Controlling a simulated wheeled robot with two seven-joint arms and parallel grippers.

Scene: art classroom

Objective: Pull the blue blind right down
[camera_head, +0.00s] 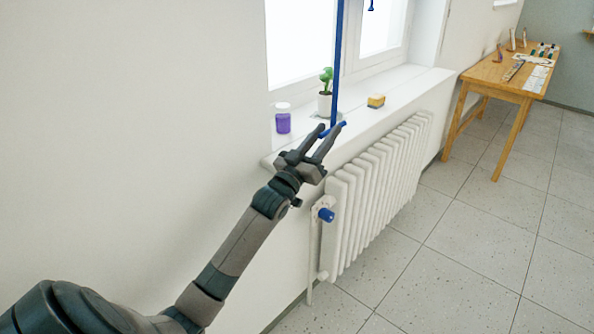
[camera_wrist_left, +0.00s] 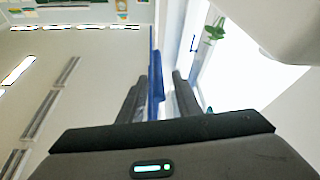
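A narrow blue strip (camera_head: 337,60) hangs straight down in front of the window, with a short blue bar (camera_head: 341,126) at its lower end. The strip's top is cut off by the frame, and no wide blue cloth of the blind shows. My left gripper (camera_head: 326,131) is at this bar, above the sill's front edge, its fingers pointing up. In the left wrist view the blue bar (camera_wrist_left: 156,80) stands between the two spread fingers, with a gap to the right finger; contact with the left finger cannot be told. My right gripper is in neither view.
The white sill (camera_head: 400,92) holds a purple-labelled jar (camera_head: 283,122), a potted plant (camera_head: 325,101) and a yellow sponge (camera_head: 376,101). A white radiator (camera_head: 375,185) with a blue valve knob (camera_head: 326,215) stands below. A wooden table (camera_head: 500,85) stands far right; the floor between is clear.

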